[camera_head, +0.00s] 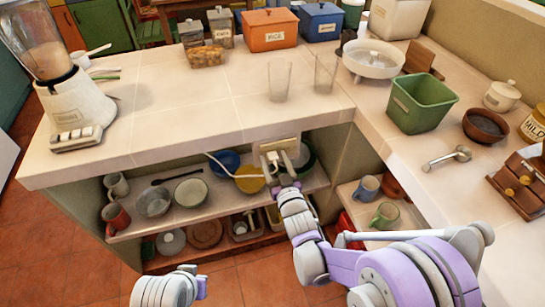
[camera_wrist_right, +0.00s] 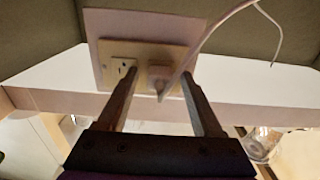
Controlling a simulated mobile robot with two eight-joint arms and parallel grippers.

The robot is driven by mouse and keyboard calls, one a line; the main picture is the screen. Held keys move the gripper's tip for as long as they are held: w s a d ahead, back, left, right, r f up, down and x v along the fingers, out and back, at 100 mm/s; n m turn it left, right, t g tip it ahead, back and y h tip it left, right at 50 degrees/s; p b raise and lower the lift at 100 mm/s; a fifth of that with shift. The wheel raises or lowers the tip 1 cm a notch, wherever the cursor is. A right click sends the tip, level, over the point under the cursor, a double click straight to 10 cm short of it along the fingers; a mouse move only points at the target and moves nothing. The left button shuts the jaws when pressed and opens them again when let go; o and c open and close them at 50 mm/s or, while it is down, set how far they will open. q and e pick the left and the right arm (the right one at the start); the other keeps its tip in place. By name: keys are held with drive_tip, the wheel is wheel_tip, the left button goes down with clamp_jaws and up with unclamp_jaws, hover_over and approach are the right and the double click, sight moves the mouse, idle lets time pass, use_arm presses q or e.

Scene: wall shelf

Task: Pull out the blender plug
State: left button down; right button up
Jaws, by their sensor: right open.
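The blender (camera_head: 75,105) stands on the left of the counter. The white plug (camera_wrist_right: 160,77) sits in the right socket of a wall outlet (camera_wrist_right: 122,74) in the right wrist view. Its white cord (camera_wrist_right: 212,35) runs up and to the right there. In the head view the outlet plate (camera_head: 279,145) is under the counter edge, with the cord (camera_head: 222,166) leading left. My right gripper (camera_wrist_right: 160,78) is open, its fingers on either side of the plug with gaps visible. Of my left arm, only a link shows at the bottom of the head view.
The counter (camera_head: 180,110) overhangs the outlet. Below it, a shelf (camera_head: 225,195) holds bowls, including a yellow bowl (camera_head: 249,180), and mugs. Two glasses (camera_head: 281,80) stand on the counter above. A green bin (camera_head: 421,103) is at the right.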

drive_tip(key=shift+c, duration=0.3)
clamp_jaws()
drive_tip(key=shift+s, duration=0.1)
idle(1.2)
drive_tip(key=shift+b+v, duration=0.5)
drive_tip(key=shift+v, duration=2.45)
drive_tip(key=shift+d, duration=0.1)
